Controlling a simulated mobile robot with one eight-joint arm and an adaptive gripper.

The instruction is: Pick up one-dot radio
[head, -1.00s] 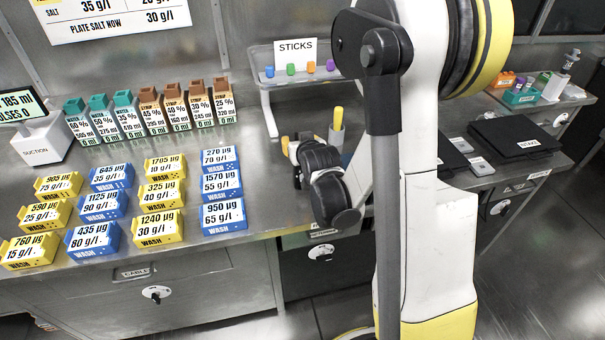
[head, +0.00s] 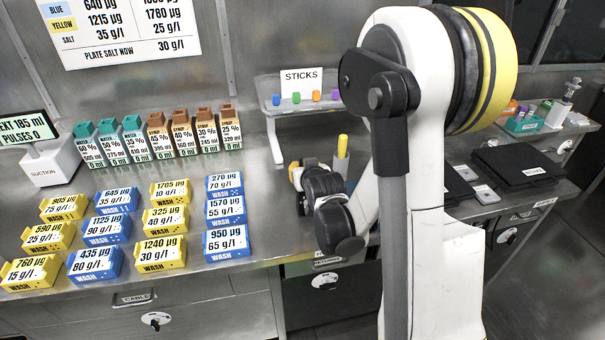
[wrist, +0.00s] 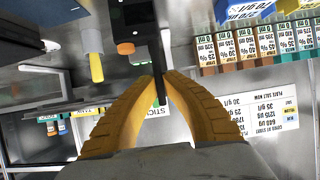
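In the wrist view, a black device that looks like the radio (wrist: 132,22) stands beyond my fingers, with one orange dot on its near end. A black antenna-like bar runs from it between my fingertips. My gripper (wrist: 162,75) has two ridged orange-yellow fingers, drawn together with their tips on either side of this bar and seemingly touching it. In the head view, my gripper (head: 296,173) is low over the bench, beside a grey holder with a yellow-topped piece (head: 342,147). My wrist hides the radio there, and its dot count cannot be checked.
Several blue and yellow wash boxes (head: 95,262) and a row of labelled bottles (head: 158,138) stand at the left. A sticks rack (head: 272,110) is behind my gripper. A black case (head: 518,165) lies on the right bench.

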